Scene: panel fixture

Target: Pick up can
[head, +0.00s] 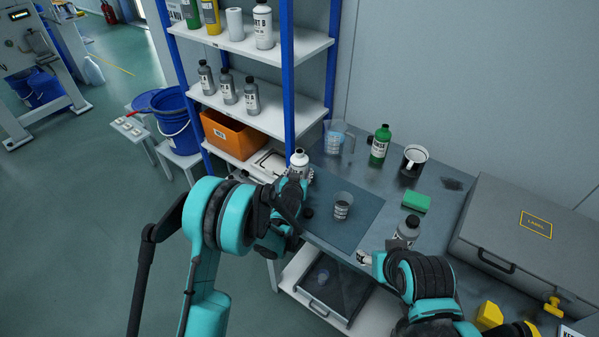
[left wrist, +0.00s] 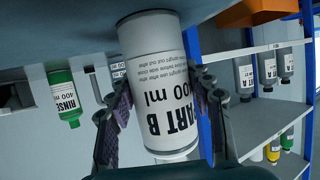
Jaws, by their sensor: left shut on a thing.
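A white can (head: 299,160) with a dark top stands out above my left gripper (head: 297,177) at the left side of the worktable in the head view. In the left wrist view the can (left wrist: 158,75) is labelled "PART B 400 ml" and lies between the two fingers (left wrist: 160,110), which press on its sides. Its far end is close to the grey table surface; I cannot tell if it touches. The gripper hides the can's lower part in the head view.
A dark mat (head: 352,232) bears a small labelled cup (head: 342,206) and a black cap (head: 308,213). Behind are a measuring jug (head: 336,138), a green bottle (head: 380,145), a mug (head: 413,160) and a green sponge (head: 416,201). A grey case (head: 520,225) fills the right. Shelves (head: 262,98) stand left.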

